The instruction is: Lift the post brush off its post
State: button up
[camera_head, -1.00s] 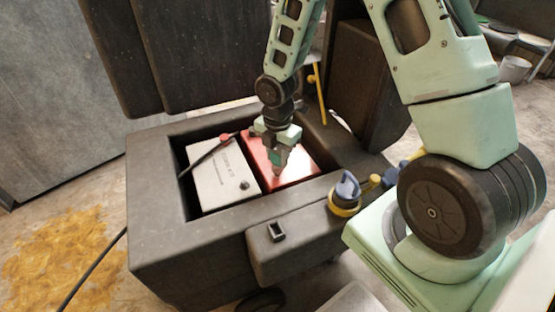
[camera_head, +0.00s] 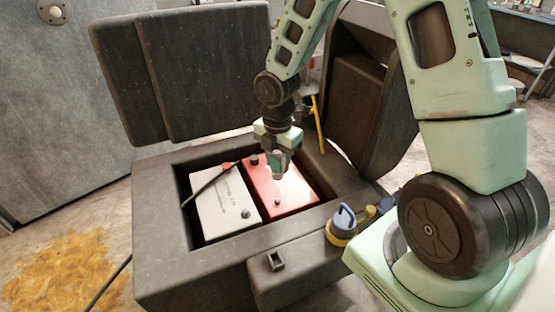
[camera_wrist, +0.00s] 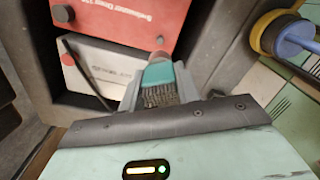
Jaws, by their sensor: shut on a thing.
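My gripper (camera_head: 278,168) is shut on the post brush (camera_head: 277,158), a small teal piece. In the wrist view the post brush (camera_wrist: 161,76) sits between the fingers, with dark wire bristles on its near side. My gripper (camera_wrist: 158,92) holds it above the red battery (camera_head: 290,185). A small post (camera_head: 277,202) on that battery shows just below the fingertips, with a gap between. The red battery also shows in the wrist view (camera_wrist: 125,28). A reddish-grey stub touches the brush's far end there; I cannot tell what it is.
A white battery (camera_head: 225,195) with a black cable lies beside the red one in a dark case (camera_head: 200,268). The open lid (camera_head: 190,75) stands behind. A blue-handled tool with a yellow ring (camera_head: 343,222) is at the case's front right. A yellow rod (camera_head: 318,125) stands behind my gripper.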

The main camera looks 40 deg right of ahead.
jog(key=shift+r+p, duration=1.4)
